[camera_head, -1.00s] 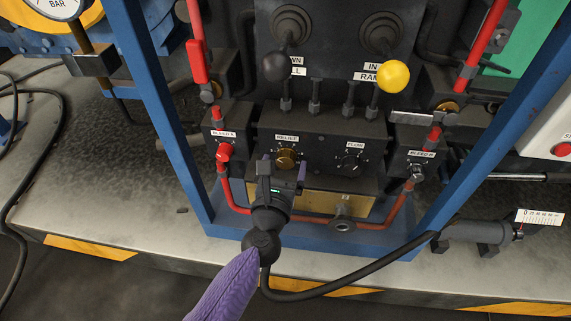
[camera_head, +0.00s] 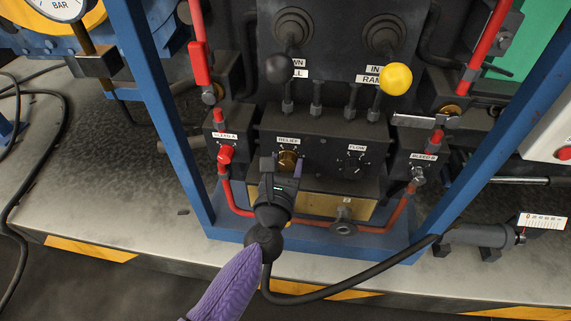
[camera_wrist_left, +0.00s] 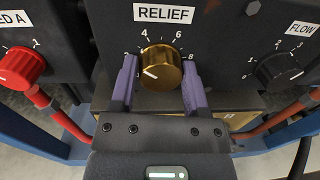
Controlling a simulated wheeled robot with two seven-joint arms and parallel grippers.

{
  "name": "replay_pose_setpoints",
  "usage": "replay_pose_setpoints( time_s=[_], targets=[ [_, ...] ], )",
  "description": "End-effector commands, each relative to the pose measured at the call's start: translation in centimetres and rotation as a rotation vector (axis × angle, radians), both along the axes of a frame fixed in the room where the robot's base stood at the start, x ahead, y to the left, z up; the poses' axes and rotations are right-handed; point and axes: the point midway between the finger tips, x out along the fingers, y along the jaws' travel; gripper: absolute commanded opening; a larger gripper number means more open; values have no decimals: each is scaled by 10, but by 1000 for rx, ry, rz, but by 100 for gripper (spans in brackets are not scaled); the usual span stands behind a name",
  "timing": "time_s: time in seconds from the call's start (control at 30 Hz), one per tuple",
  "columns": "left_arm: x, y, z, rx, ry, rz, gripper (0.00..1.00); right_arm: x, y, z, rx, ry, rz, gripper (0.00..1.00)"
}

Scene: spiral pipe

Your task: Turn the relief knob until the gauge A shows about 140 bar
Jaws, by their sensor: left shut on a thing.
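The brass relief knob (camera_head: 289,159) sits on the dark panel under its RELIEF label. In the left wrist view, the knob (camera_wrist_left: 160,67) has a white pointer line aimed to the lower left, and a dial with 2, 4, 6 and 8 around it. My left gripper (camera_head: 283,166) has its two purple fingers on either side of the knob and is shut on it. A white gauge marked BAR (camera_head: 62,8) is cut off by the top left edge; its reading and name cannot be told. My right gripper is out of view.
The black flow knob (camera_head: 355,163) is right of the relief knob. The red bleed A knob (camera_head: 226,154) is at left, bleed B (camera_head: 418,175) at right. Black and yellow ball levers (camera_head: 394,77) stand above. Blue frame posts (camera_head: 160,110) flank the panel.

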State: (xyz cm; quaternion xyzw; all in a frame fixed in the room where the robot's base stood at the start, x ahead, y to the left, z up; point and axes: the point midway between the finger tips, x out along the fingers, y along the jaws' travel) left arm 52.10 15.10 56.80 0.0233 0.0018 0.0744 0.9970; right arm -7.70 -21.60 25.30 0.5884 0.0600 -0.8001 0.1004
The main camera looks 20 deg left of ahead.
Motion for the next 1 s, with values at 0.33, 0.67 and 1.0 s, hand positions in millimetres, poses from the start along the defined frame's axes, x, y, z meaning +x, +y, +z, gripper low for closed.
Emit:
replay_pose_setpoints(
  time_s=[0.33,0.67,1.0],
  targets=[
    [0,-1,2,159,35,-1,1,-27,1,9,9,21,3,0],
    [0,-2,2,458,100,-1,1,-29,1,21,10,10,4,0],
    [0,-3,2,775,167,-3,1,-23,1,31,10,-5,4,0]
  ],
)
